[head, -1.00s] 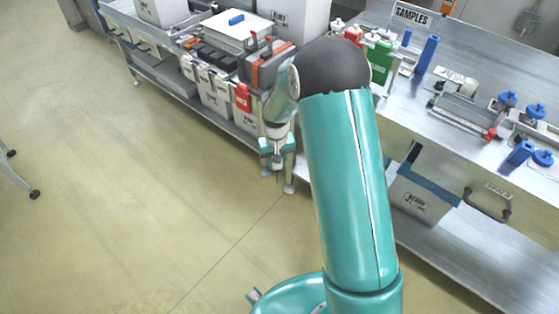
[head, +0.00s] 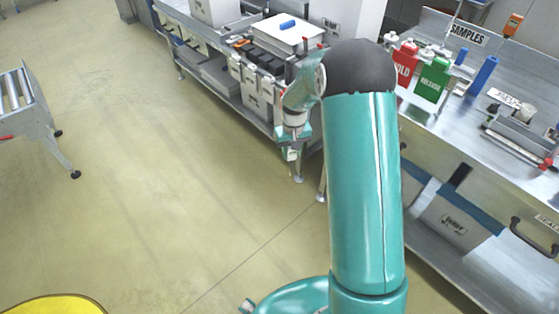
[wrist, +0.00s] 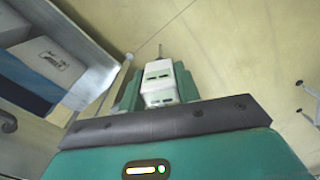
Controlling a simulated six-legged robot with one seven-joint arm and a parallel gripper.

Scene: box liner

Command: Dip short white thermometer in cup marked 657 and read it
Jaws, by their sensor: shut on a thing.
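My gripper (head: 292,152) hangs over the open floor beside the benches, in the head view. In the wrist view my gripper (wrist: 157,84) is shut on a short white thermometer (wrist: 157,80), a small white body with dark slots and a thin probe pointing away from the palm. The thermometer is small and hard to make out in the head view. I cannot see a cup marked 657 in either view.
A steel SAMPLES bench (head: 440,125) stands on the right with red HOLD and green RELEASE (head: 432,78) blocks. Another bench with bins (head: 225,60) is at the back. A roller conveyor (head: 40,120) is at left, a yellow object (head: 55,304) at lower left. The floor between is clear.

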